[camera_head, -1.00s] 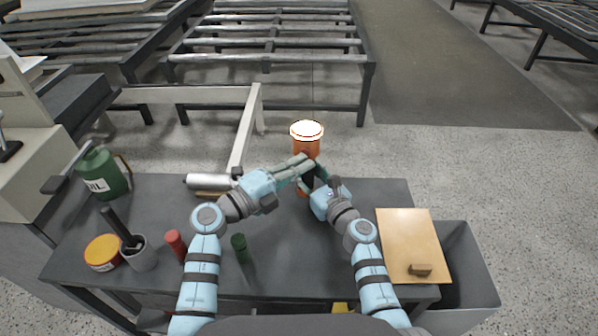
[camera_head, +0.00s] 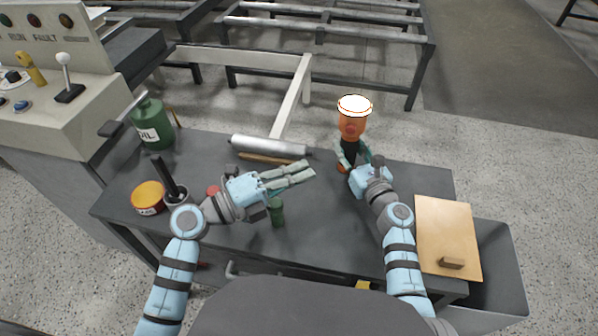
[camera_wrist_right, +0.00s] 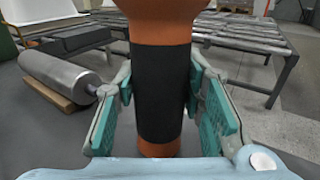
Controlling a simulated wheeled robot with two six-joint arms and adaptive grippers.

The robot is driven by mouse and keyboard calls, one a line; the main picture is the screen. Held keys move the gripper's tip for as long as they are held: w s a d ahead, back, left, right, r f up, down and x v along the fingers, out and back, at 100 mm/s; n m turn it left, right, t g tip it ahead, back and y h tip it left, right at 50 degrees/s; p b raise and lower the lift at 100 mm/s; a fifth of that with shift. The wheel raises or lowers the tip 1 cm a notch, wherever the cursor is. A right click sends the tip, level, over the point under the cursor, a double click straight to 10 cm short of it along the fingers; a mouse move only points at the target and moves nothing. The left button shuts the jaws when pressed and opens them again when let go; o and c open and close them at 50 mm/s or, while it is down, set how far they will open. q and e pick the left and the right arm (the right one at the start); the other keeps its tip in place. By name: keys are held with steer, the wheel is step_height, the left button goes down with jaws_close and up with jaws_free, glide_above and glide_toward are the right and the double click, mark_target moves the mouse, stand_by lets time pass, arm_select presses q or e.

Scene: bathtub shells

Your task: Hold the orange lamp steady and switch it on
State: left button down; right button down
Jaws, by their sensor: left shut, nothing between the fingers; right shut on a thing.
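The orange lamp (camera_head: 352,124) stands upright at the back of the dark table, its top glowing white. A reddish round spot shows on its side below the top. In the right wrist view the lamp's black grip band (camera_wrist_right: 161,92) is between the fingers. My right gripper (camera_head: 350,158) is shut around that band, one finger on each side. My left gripper (camera_head: 308,172) is shut and empty above the table, left of the lamp and apart from it.
A metal roller (camera_head: 268,146) lies left of the lamp. A green oil can (camera_head: 152,124), a yellow-lidded tin (camera_head: 147,197), a dark cup with tools and a green cylinder (camera_head: 276,212) stand on the left. A tan board (camera_head: 447,235) with a small block lies right. A control console (camera_head: 50,75) stands far left.

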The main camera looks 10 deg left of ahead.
steer(key=shift+f, duration=0.1)
steer(key=c, duration=1)
jaws_free()
steer(key=shift+o, duration=0.2)
steer(key=shift+d, duration=0.1)
